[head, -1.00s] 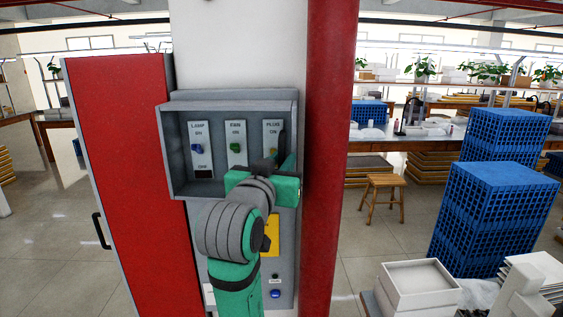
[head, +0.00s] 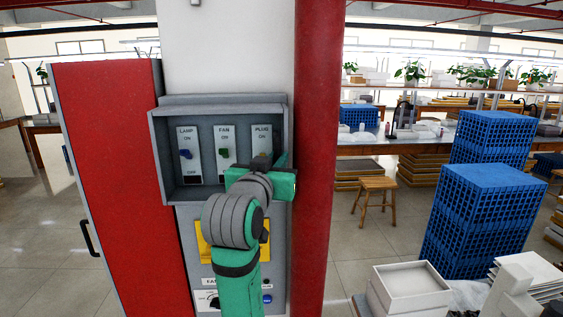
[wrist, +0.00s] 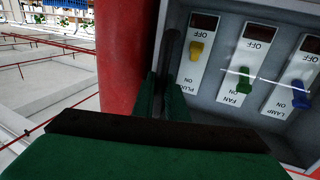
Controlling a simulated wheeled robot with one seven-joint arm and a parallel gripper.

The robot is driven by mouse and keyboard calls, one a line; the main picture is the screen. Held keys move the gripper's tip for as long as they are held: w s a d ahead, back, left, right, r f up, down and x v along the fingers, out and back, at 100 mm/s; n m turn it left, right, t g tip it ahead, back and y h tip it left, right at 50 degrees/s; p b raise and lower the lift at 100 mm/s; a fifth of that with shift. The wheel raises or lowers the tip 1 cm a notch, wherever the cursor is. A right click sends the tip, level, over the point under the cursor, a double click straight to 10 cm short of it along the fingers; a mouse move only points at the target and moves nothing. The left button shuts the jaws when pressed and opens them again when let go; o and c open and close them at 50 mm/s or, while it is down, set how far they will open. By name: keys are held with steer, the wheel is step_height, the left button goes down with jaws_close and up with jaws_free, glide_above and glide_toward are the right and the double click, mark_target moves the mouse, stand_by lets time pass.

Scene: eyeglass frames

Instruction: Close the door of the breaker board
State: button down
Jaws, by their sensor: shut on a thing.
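The breaker board (head: 160,160) is an open grey box in the head view, with LAMP, FAN and PLUG switches inside. A large red panel with a black handle (head: 89,238) stands at its left; it looks like a door (head: 110,130) standing open, though I cannot confirm it belongs to the board. My gripper (wrist: 163,98) is at the board's PLUG side. Its fingers are shut around the end of a dark bar (wrist: 172,45) beside the PLUG plate. In the head view my arm hides the fingertips and the board's lower right corner.
A red column (head: 318,120) stands close to the board's right. Below the board is a grey panel with a yellow plate (head: 204,240). A wooden stool (head: 377,185), stacked blue crates (head: 483,215) and white trays (head: 410,285) are further right. Floor left of the red panel looks clear.

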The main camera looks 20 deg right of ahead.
steer(key=shift+d, duration=0.2)
steer(key=c, duration=2)
jaws_free()
steer(key=shift+w, duration=0.15)
steer(key=shift+c, duration=0.2)
steer(key=shift+a, duration=0.15)
steer(key=shift+s+a, duration=0.25)
steer(key=shift+s, duration=0.2)
steer(key=v, duration=0.9)
steer(key=shift+s+a, duration=0.15)
steer(key=shift+s, duration=0.25)
